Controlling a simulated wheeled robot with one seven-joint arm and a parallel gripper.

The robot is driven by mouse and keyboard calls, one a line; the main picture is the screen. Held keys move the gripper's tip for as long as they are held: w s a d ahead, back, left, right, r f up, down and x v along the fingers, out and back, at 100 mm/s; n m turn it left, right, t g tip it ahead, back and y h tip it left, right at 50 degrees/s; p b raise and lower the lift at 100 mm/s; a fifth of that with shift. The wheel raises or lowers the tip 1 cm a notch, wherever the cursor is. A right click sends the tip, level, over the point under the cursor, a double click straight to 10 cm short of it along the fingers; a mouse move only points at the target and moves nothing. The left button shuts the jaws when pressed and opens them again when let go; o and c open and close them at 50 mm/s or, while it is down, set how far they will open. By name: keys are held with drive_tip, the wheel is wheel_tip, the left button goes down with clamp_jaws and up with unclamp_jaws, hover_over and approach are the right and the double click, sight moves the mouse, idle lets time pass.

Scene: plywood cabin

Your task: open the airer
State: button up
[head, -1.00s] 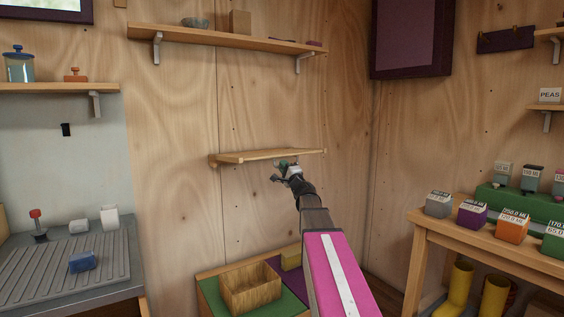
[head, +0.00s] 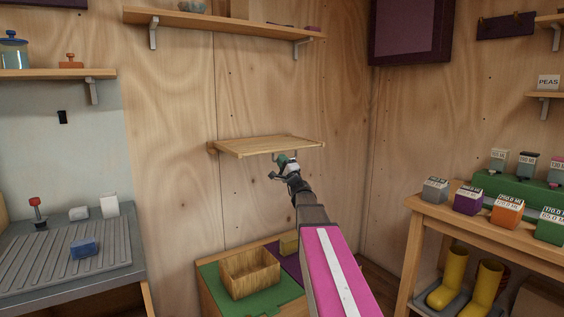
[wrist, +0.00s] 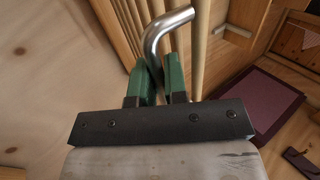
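The airer (head: 262,147) is a wooden slatted rack on the back wall, standing out from it below the long shelf. In the wrist view its pale slats (wrist: 199,50) run up the picture behind a bent metal handle (wrist: 165,32). My gripper (head: 285,160) is at the airer's front edge, right of its middle. In the wrist view its green fingers (wrist: 161,82) are close together on either side of the handle and appear shut on it. The fingers partly hide the handle's lower part.
A shelf (head: 220,25) hangs above the airer. Below stand a wooden box (head: 249,273) and a yellow block (head: 289,243) on a low unit. A ribbed counter (head: 60,260) is at left. A bench (head: 470,225) with several labelled blocks is at right, yellow boots (head: 450,279) under it.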

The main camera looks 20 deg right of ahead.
drive_tip(key=o, duration=0.4)
drive_tip(key=shift+f, duration=0.45)
drive_tip(key=shift+r, duration=0.1)
drive_tip(key=v, duration=1)
drive_tip(key=shift+s, duration=0.35)
drive_tip(key=shift+d, duration=0.1)
drive_tip(key=s+a+f+n+g+y, duration=0.2)
drive_tip(key=s+a+f+n+g, duration=0.35)
drive_tip(key=a+f+g, duration=0.45)
drive_tip(key=s+a+f+n+g+y, duration=0.2)
drive_tip(key=s+a+f+n+g, duration=0.35)
drive_tip(key=a+f, duration=0.55)
drive_tip(key=s+d+f+n+g+h, duration=0.1)
drive_tip(key=s+d+f+g+h, duration=0.2)
drive_tip(key=s+f, duration=0.4)
drive_tip(key=s+d+f+n+g+h, duration=0.2)
drive_tip(key=s+d+f+g+h, duration=0.2)
drive_tip(key=s+f+h, duration=0.4)
wheel_tip(320, 180, down, 3)
drive_tip(key=shift+r+g+h, duration=0.15)
drive_tip(key=shift+g+h, duration=0.15)
drive_tip(key=shift+g, duration=0.25)
